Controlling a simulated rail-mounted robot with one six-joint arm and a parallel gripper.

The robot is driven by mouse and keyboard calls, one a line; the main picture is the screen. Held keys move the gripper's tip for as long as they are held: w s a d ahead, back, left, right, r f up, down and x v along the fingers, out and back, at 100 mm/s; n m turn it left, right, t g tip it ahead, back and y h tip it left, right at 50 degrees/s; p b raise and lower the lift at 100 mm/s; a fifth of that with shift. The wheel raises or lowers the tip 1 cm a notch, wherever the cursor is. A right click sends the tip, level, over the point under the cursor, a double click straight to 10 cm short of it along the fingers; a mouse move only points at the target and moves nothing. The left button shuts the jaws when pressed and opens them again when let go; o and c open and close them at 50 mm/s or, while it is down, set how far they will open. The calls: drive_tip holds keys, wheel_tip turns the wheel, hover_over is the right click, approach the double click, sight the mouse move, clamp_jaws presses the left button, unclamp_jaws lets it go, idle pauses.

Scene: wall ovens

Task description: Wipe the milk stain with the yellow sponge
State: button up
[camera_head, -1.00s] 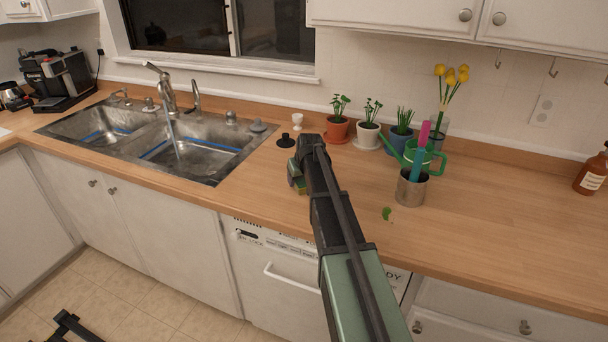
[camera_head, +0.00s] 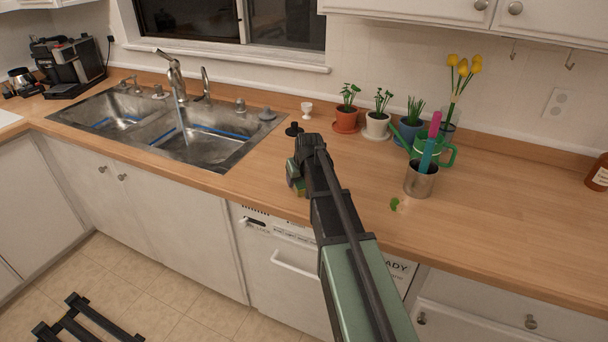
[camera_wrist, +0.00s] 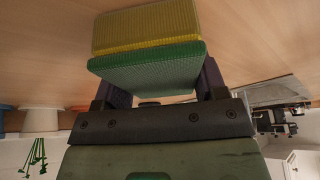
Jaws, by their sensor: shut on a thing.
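The yellow sponge (camera_wrist: 148,27) with a green scouring side shows in the wrist view, held between the two fingers of my gripper (camera_wrist: 158,82). In the head view my gripper (camera_head: 298,178) is low over the wooden counter (camera_head: 265,180), right of the sink. Only a small edge of the sponge (camera_head: 301,190) shows there, partly hidden by my gripper. I cannot tell whether the sponge touches the counter. No milk stain can be made out in either view; my arm hides part of the counter.
A metal cup (camera_head: 421,180) with pink and blue items stands to the right, beside a green watering can (camera_head: 447,154). Potted plants (camera_head: 347,119) and a white egg cup (camera_head: 306,109) line the back. The sink (camera_head: 215,140) is left. The right counter is largely clear.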

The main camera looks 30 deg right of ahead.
drive_tip(key=shift+s+a, duration=0.55)
drive_tip(key=shift+a, duration=0.05)
wheel_tip(320, 180, up, 6)
drive_tip(key=p, duration=0.6)
drive_tip(key=shift+w, duration=0.1)
wheel_tip(320, 180, up, 3)
drive_tip(key=p, duration=0.3)
drive_tip(key=shift+r, duration=0.1)
